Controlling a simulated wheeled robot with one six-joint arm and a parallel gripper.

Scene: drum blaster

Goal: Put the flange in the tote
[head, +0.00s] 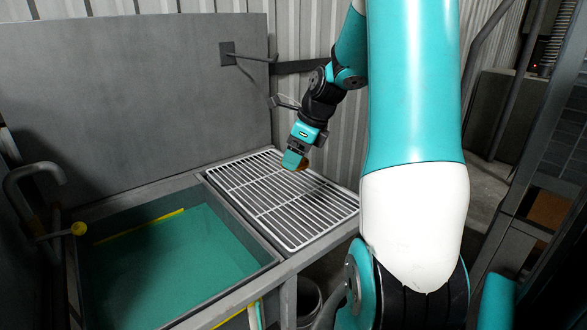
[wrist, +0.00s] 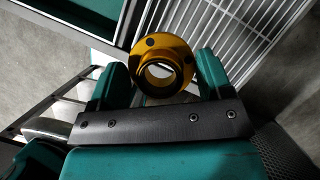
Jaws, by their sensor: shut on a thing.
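The flange (wrist: 177,52) is a golden ring with dark bolt holes and a raised hollow collar. It sits between the two teal fingers of my gripper (wrist: 161,68) in the wrist view, which are shut on it. In the head view my gripper (head: 294,160) points down at the far part of the white wire rack, with a small orange-brown bit of the flange (head: 304,165) showing beside the fingertips. Its height above the rack is hard to tell. I cannot make out a tote for certain in either view.
The white wire rack (head: 262,190) lies beside a grey-rimmed basin with a teal floor (head: 170,262). A tall grey panel (head: 120,90) stands behind, with a bracket (head: 228,54). A dark round bin (head: 308,298) shows partly below the rack. A grey hooked pipe (head: 25,172) is at left.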

